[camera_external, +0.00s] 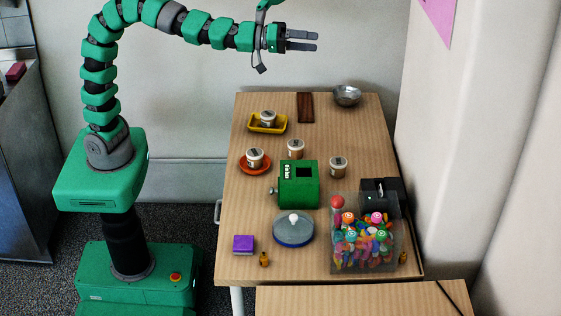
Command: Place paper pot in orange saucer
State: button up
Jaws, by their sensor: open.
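The orange saucer (267,167) lies at the left of the wooden table, with a small white paper pot (255,159) standing on it. A second paper pot (268,119) stands in a yellow tray (252,128) farther back. Two more similar pots stand on the bare table, one behind the green box (295,149) and one to its right (338,167). My gripper (316,41) is open and empty, high above the back of the table, its fingers pointing right. It is apart from all the pots and the saucer.
A green box (288,196), a black device (373,190) and a clear bin of colourful pieces (345,262) fill the front. A round lidded dish (291,234), a purple block (243,243), a metal bowl (347,95) and a dark brown block (305,107) also stand here.

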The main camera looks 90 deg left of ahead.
jog(key=s+a+r+m+h, duration=0.1)
jog(key=s+a+r+m, duration=0.15)
jog(key=s+r, duration=0.3)
jog(key=s+a+r+m+h, duration=0.1)
jog(key=s+r+m, duration=0.35)
jog(key=r, duration=0.25)
jog(key=s+a+r+m+g+y, duration=0.1)
jog(key=s+a+r+g+y, duration=0.1)
jog(key=s+a, duration=0.6)
jog(key=s+r+y, duration=0.1)
jog(key=s, duration=0.2)
jog(key=shift+y, duration=0.3)
